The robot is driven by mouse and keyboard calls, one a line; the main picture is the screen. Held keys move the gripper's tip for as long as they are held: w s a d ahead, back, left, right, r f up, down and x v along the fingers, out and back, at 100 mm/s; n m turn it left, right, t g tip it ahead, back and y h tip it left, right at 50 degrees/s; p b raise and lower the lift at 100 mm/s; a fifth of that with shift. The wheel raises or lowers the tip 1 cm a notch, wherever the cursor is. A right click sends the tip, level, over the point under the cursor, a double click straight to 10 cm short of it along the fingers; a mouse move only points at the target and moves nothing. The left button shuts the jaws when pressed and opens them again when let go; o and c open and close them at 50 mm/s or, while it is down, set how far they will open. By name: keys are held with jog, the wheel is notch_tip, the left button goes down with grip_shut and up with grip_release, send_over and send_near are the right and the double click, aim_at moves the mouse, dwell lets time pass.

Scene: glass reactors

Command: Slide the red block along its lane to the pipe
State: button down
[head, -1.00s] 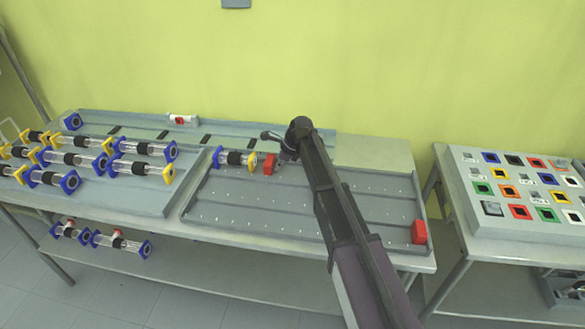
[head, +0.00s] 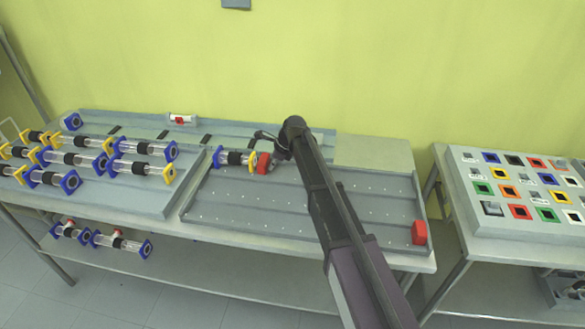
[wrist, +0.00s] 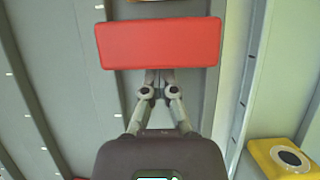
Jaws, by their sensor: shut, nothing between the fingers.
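The red block (head: 263,163) sits in the back lane of the grey tray (head: 300,235), just right of a glass pipe with blue and yellow end flanges (head: 236,158). Its left face is very close to the yellow flange; I cannot tell whether they touch. In the wrist view the red block (wrist: 158,43) lies straight ahead of my gripper (wrist: 158,78). The fingers are shut and empty, with their tips at or under the block's near edge. In the head view my arm partly hides the gripper and the lane behind it.
Another red block (head: 419,232) stands at the tray's right end. Several glass pipes with blue and yellow flanges (head: 75,159) lie on the left of the bench. A panel of coloured squares (head: 520,185) is on the right table. A yellow holed piece (wrist: 285,158) shows in the wrist view.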

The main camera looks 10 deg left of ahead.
jog(key=shift+a, duration=0.55)
jog(key=shift+d, duration=0.25)
jog(key=shift+d, duration=1.15)
jog(key=shift+r, duration=0.1)
notch_tip(320, 180, up, 11)
jog(key=p, duration=1.1)
jog(key=shift+d, duration=0.1)
